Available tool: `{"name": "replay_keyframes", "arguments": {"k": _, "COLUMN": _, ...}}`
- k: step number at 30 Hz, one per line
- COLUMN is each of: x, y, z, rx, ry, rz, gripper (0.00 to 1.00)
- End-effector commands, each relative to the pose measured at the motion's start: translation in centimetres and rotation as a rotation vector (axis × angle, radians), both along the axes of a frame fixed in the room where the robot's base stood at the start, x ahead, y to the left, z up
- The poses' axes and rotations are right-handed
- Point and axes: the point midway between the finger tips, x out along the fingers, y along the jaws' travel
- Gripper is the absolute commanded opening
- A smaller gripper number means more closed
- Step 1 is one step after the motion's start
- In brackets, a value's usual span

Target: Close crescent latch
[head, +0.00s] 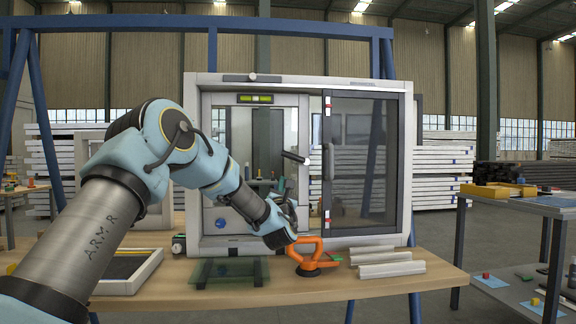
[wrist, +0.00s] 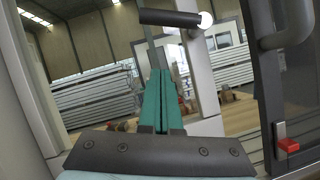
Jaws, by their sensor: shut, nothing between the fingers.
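A black lever with a pale round tip, which looks like the crescent latch (head: 295,158), sticks out at the meeting stile of a grey sliding window (head: 197,85). In the head view it slants down to the right. In the wrist view the latch (wrist: 170,18) lies nearly level across the top, beyond my fingertips. My gripper (head: 281,184) is below and slightly left of the lever in the head view. In the wrist view my gripper (wrist: 158,75) shows its green fingers together, empty, and apparently apart from the lever. The lever's pivot is not clear.
The dark sliding sash (head: 365,150) has a curved handle (wrist: 288,25) and a red block (wrist: 288,146) at right. An orange clamp-like tool (head: 308,257) and pale bars (head: 390,268) lie on the wooden bench (head: 400,288). A side table (head: 520,200) stands at right.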

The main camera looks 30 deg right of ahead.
Motion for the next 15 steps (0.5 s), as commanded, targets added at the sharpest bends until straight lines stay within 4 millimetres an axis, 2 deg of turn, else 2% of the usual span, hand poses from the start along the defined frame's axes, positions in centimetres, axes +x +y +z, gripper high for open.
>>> {"name": "replay_keyframes", "arguments": {"k": 5, "x": 2.6, "y": -1.8, "z": 1.6, "rx": -0.001, "ry": -0.001, "rz": 0.001, "gripper": 0.00}}
{"name": "replay_keyframes", "arguments": {"k": 6, "x": 2.0, "y": -1.9, "z": 2.6, "rx": -0.001, "ry": -0.002, "rz": -0.002, "gripper": 0.00}}
{"name": "replay_keyframes", "arguments": {"k": 9, "x": 1.5, "y": -2.2, "z": 3.8, "rx": -0.001, "ry": -0.001, "rz": -0.002, "gripper": 0.00}}
{"name": "replay_keyframes", "arguments": {"k": 15, "x": 1.1, "y": -2.4, "z": 4.9, "rx": 0.000, "ry": 0.000, "rz": 0.000, "gripper": 0.00}}
